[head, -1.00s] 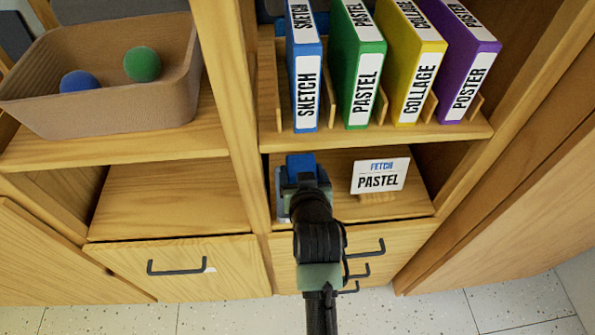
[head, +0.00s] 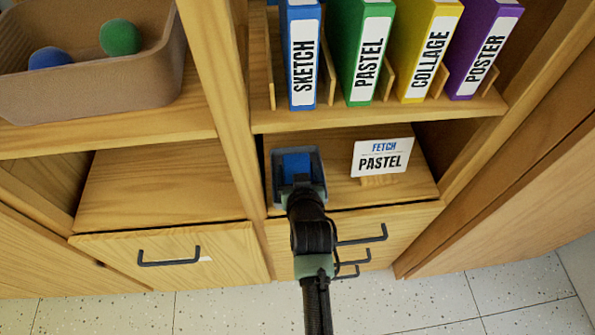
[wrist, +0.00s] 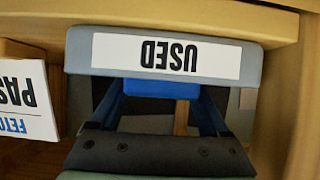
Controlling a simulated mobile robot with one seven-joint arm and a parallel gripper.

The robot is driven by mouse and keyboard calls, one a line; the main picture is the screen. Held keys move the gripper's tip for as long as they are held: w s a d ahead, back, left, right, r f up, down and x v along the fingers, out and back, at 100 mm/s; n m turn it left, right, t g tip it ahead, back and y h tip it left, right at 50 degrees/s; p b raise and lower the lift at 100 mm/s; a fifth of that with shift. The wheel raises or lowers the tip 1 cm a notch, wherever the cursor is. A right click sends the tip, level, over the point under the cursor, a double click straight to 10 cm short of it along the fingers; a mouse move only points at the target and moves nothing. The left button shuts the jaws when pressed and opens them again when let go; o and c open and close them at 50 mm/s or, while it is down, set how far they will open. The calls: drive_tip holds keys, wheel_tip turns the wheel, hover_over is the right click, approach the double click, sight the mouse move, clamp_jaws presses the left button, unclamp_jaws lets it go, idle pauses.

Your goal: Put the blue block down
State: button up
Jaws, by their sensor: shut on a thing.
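My gripper (head: 296,179) is shut on the blue block (head: 296,163), which shows just past the gripper's end in the head view. Around the block is a grey-blue bin (head: 318,160) on the lower shelf, under the binders. In the wrist view the blue block (wrist: 160,88) sits between my gripper's two fingers (wrist: 161,100). The bin (wrist: 82,55) there carries a white label reading USED, upside down. My gripper hides part of the block and of the bin's near side, and I cannot tell whether the block touches the bin's floor.
A white FETCH PASTEL card (head: 383,158) stands right of the bin. Above are the SKETCH (head: 301,15), PASTEL (head: 368,20), COLLAGE (head: 428,20) and POSTER (head: 485,20) binders. A brown basket (head: 100,92) holds a blue and a green ball. Drawer handles (head: 169,257) stick out below.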

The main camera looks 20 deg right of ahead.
drive_tip(key=o, duration=1.2)
drive_tip(key=shift+c, duration=0.2)
drive_tip(key=shift+r, duration=0.2)
drive_tip(key=p+v, duration=0.3)
drive_tip(key=v, duration=0.9)
drive_tip(key=shift+f, duration=0.1)
